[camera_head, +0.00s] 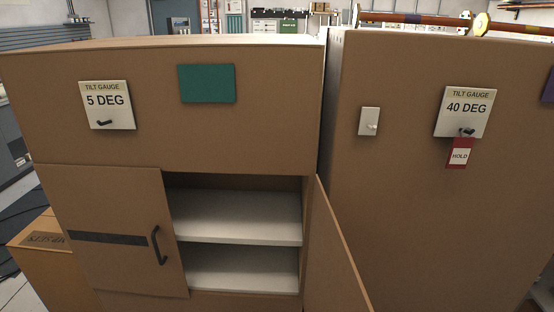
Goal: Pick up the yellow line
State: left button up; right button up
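No yellow line shows clearly. A copper-coloured pipe (425,19) with a yellowish round flange (480,24) lies along the top of the right cabinet, at the upper right. Its right part runs out of the picture, and I cannot tell whether it is the line named. Neither my left nor my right gripper is in view.
The left brown cabinet (250,135) has its right door (340,255) open, showing empty white shelves (235,216); its left door (115,225) is shut. The right cabinet (400,200) bears a 40 DEG gauge (465,105) with a red HOLD tag (460,155). An orange-brown box (55,270) stands lower left.

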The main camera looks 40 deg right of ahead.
aim_at(483, 23)
jog(key=l+z, duration=0.25)
jog(key=l, duration=1.3)
jog(key=k+l+z, duration=0.1)
jog(key=z, duration=0.4)
jog(key=k+l+z, duration=0.1)
jog(key=z, duration=0.35)
jog(key=k+l+z, duration=0.1)
jog(key=z, duration=0.4)
jog(key=i+l, duration=0.05)
jog(key=l, duration=0.05)
